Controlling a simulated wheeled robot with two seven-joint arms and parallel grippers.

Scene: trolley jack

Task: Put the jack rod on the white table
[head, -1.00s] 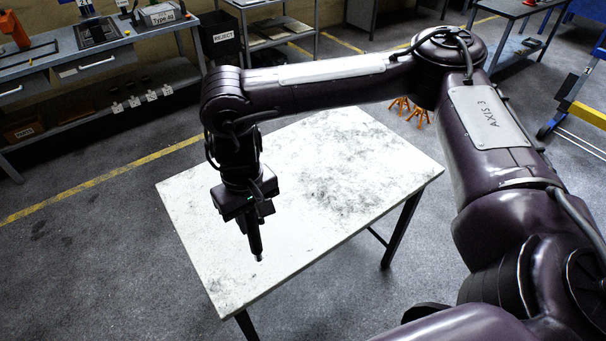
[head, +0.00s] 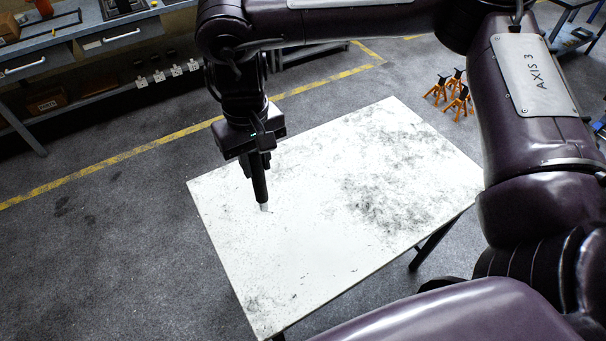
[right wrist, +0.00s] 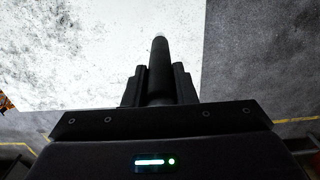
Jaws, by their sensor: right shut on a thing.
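The white table (head: 300,255) has a scuffed, smudged top and stands in the middle of the head view. My right gripper (head: 255,168) is shut on the jack rod (head: 261,190), a dark rod with a light metal tip. The rod hangs down, close to upright, over the left part of the tabletop. I cannot tell whether its tip touches the table. In the right wrist view the rod (right wrist: 159,75) sticks out between the two fingers (right wrist: 159,88), with the white tabletop (right wrist: 70,50) beyond. My left gripper is not in view.
Several orange jack stands (head: 450,92) stand on the floor behind the table. A grey workbench (head: 75,45) with drawers is at the back left. The tabletop is otherwise bare. Grey floor with a yellow line (head: 100,168) lies to the left.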

